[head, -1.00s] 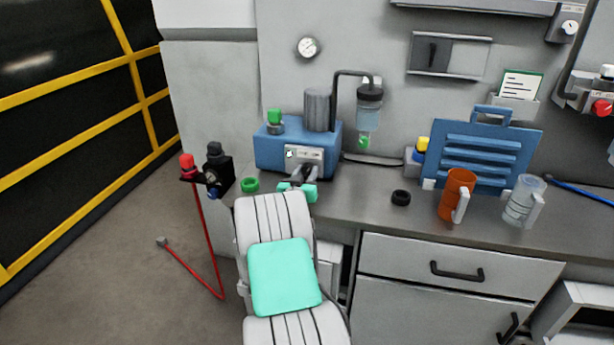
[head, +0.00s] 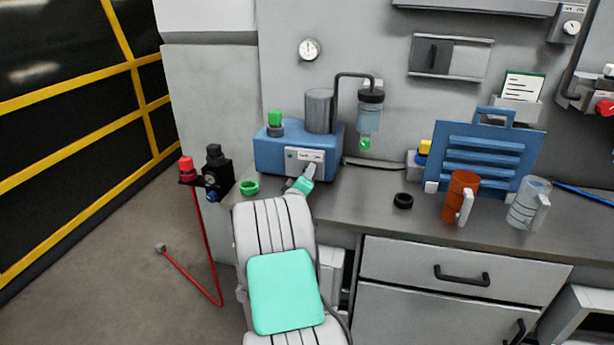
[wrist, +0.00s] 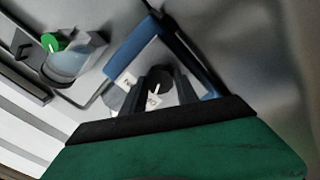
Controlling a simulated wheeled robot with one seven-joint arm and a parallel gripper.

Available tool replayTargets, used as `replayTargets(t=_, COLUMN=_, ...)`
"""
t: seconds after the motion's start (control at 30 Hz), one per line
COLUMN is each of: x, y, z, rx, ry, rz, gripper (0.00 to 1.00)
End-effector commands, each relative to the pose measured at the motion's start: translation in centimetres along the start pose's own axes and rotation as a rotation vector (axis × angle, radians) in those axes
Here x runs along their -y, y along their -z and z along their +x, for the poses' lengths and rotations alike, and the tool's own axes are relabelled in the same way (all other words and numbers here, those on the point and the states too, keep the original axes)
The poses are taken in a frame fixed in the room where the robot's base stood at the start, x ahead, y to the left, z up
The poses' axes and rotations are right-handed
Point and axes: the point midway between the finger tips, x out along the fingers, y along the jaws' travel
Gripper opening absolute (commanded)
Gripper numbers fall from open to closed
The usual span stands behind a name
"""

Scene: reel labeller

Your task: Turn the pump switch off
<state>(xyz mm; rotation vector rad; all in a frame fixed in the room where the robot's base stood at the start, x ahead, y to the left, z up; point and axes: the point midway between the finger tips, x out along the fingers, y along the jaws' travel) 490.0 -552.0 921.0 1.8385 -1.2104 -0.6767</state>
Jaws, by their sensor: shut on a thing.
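The pump is a blue box (head: 268,155) on the bench with a grey cylinder on top and a pale switch panel (head: 292,155) on its front. My gripper (head: 312,171) is at the right part of this panel and hides the switch in the head view. In the wrist view the pump's blue edge (wrist: 188,50) surrounds the pale panel. A dark round knob (wrist: 160,78) sits between the dark fingers of my gripper (wrist: 159,86), which are shut on it. White labels (wrist: 127,79) beside the knob are too small to read.
A green ring (head: 249,188) and a black ring (head: 403,201) lie on the bench. A clear jar (head: 370,118) hangs behind the pump. An orange mug (head: 460,195) and a clear jug (head: 527,203) stand at right. A round gauge (head: 309,49) is on the wall.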

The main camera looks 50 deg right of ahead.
Motion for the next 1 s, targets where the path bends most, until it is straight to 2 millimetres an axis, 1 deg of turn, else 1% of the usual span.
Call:
replayTargets(t=0.2, x=0.10, y=0.18, z=-0.03, rx=-0.003, ry=0.002, rz=-0.172, gripper=0.00)
replayTargets(t=0.5, x=0.11, y=0.23, z=-0.02, rx=-0.005, ry=0.000, rz=-0.323, gripper=0.00)
replayTargets(t=0.7, x=0.15, y=0.22, z=-0.02, rx=-0.005, ry=0.000, rz=-0.363, gripper=0.00)
replayTargets(t=1.0, x=0.17, y=0.22, z=-0.03, rx=-0.005, ry=0.000, rz=-0.370, gripper=0.00)
